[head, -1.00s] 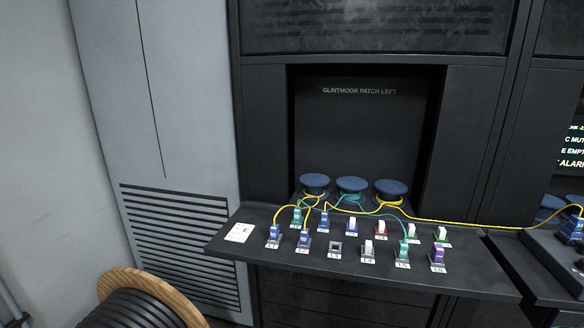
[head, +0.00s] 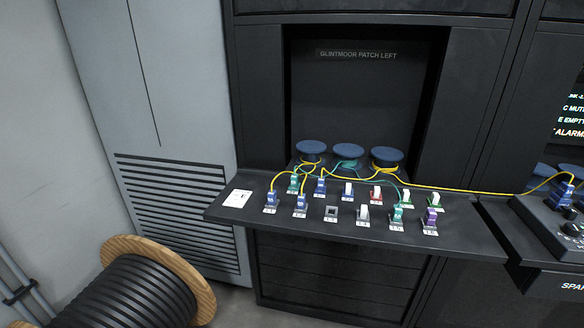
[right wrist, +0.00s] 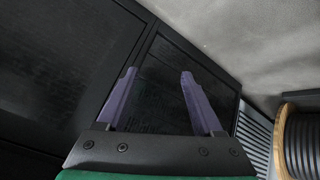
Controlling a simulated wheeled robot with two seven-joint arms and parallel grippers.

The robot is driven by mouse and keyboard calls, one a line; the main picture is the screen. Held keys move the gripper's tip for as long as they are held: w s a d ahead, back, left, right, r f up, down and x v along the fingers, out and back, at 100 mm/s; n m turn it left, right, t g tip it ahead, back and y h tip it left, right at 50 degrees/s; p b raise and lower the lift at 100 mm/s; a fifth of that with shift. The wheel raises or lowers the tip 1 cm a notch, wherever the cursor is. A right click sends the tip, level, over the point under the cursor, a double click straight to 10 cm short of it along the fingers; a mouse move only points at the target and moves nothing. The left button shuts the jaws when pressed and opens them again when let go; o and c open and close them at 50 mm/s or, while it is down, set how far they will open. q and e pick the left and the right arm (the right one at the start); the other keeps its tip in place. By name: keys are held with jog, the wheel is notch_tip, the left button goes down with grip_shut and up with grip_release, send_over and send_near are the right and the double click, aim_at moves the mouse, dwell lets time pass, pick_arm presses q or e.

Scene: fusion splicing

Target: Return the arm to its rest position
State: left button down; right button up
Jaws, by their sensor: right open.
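My right gripper (right wrist: 157,88) shows in the right wrist view with its two purple fingers spread apart and nothing between them. Dark cabinet panels and grey floor lie beyond the fingers. Neither of my arms shows in the head view, and my left gripper is in no view. In the head view, the patch shelf (head: 330,245) holds two rows of coloured connectors, with yellow and teal cables running among them.
Blue spools (head: 347,151) stand at the back of the shelf under the "GLINTMOOR PATCH LEFT" label (head: 358,55). A cable drum (head: 190,270) with wooden flanges stands on the floor at left and also shows in the right wrist view (right wrist: 305,140). A vented grey cabinet (head: 150,100) stands behind it.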

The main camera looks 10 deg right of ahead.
jog(key=s+d+f+n+g+h, duration=0.1)
jog(key=s+d+f+g+h, duration=0.15)
jog(key=s, duration=0.45)
jog(key=s+d+f+n+g+h, duration=0.1)
jog(key=s+d+f+g, duration=0.1)
jog(key=s+d+g, duration=0.35)
jog(key=s+a+f+m+y, duration=0.1)
jog(key=s+a+f+y, duration=0.2)
jog(key=a, duration=0.6)
jog(key=s+a+f, duration=0.3)
jog(key=a+f, duration=0.3)
jog(key=a, duration=0.4)
jog(key=a+f+m+y, duration=0.1)
jog(key=a+f+y, duration=0.2)
jog(key=a, duration=1.3)
jog(key=shift+t, duration=0.4)
jog(key=r+p, duration=0.3)
jog(key=d+r+p, duration=0.1)
jog(key=r, duration=0.1)
jog(key=shift+s+p, duration=0.3)
